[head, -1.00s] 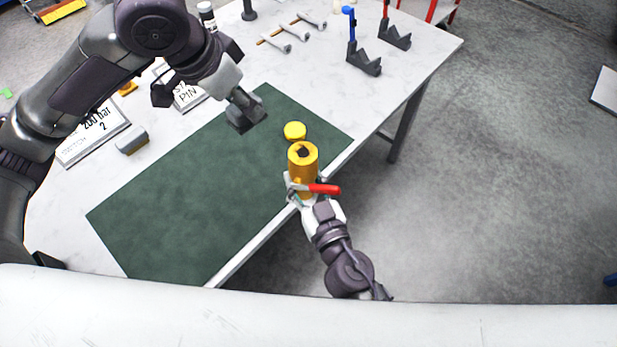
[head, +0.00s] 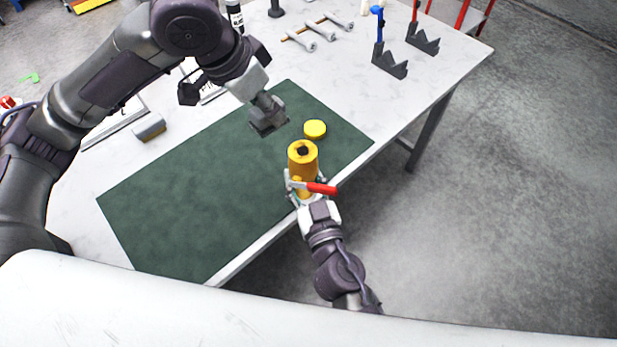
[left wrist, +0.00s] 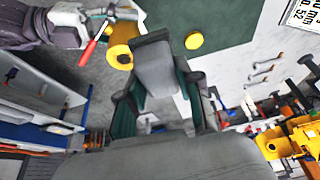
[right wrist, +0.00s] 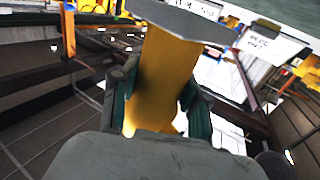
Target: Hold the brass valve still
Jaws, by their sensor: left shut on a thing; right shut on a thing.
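The brass valve (head: 302,158) is a yellow upright cylinder with a dark square hole in its top and a red lever handle (head: 321,188). My right gripper (head: 304,190) is shut on its lower part, at the front edge of the table. The yellow body fills the middle of the right wrist view (right wrist: 163,80). My left gripper (head: 263,105) is shut on a grey block (head: 268,122), over the green mat, up and left of the valve and apart from it. The block also shows between the fingers in the left wrist view (left wrist: 155,68).
A yellow round cap (head: 315,129) lies on the green mat (head: 190,200), close behind the valve. Grey notched stands (head: 389,62), one by a blue-topped post, and several grey-headed rods (head: 319,33) are at the table's back. A grey block (head: 149,128) lies left. The mat's left part is clear.

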